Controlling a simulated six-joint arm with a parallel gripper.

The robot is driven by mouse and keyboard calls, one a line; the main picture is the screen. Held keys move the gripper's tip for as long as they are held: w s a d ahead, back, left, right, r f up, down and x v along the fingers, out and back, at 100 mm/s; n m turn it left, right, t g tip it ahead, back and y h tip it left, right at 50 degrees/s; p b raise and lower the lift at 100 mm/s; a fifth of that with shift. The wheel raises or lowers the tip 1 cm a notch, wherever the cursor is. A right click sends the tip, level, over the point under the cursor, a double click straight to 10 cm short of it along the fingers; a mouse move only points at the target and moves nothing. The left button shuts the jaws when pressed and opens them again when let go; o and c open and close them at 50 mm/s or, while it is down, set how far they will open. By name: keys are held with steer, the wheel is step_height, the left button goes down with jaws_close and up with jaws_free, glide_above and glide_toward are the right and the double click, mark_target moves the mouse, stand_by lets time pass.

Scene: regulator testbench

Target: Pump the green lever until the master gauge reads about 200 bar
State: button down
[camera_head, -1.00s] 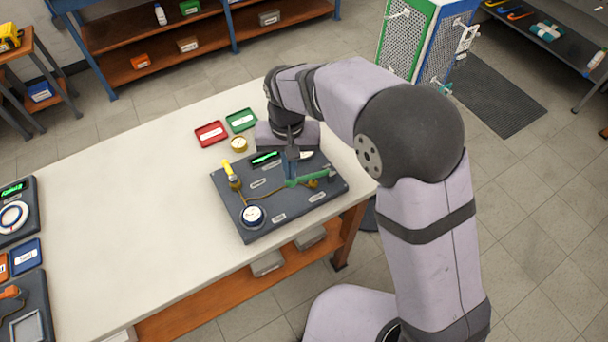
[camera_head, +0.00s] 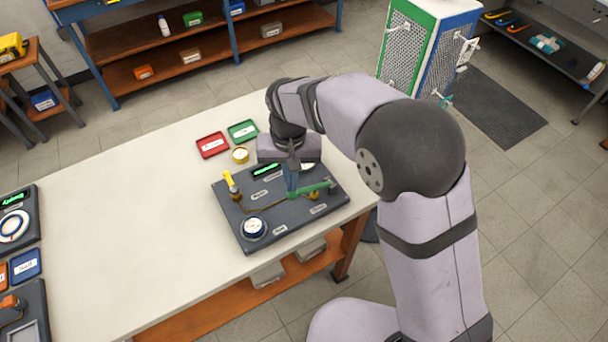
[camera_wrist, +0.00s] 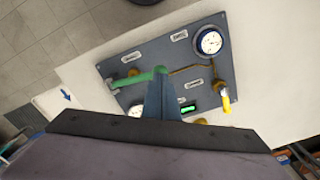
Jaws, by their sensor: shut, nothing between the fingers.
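The green lever (camera_head: 315,189) lies across the right part of the dark grey testbench board (camera_head: 258,241); it also shows in the wrist view (camera_wrist: 135,79). My gripper (camera_head: 291,192) is shut and empty, pointing down at the lever's left end. In the wrist view its fingertips (camera_wrist: 161,76) overlap that end; I cannot tell whether they touch. A white-faced gauge with a blue rim (camera_head: 253,227) sits at the board's front left corner, too small to read. A second pale dial (camera_head: 307,166) is partly hidden behind my gripper. I cannot tell which is the master gauge.
A yellow-handled valve (camera_head: 230,183) and a lit green display (camera_head: 265,170) are on the board. Red (camera_head: 212,145) and green (camera_head: 243,131) trays and a round yellow item (camera_head: 240,155) lie behind it.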

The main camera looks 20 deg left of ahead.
steer(key=shift+f, duration=0.15)
steer(key=shift+f, duration=0.4)
steer(key=shift+f+b, duration=1.35)
steer(key=shift+f, duration=0.85)
steer(key=shift+r, duration=0.15)
steer(key=shift+r+p, duration=2.35)
steer(key=shift+r, duration=0.25)
steer(key=shift+f, duration=0.2)
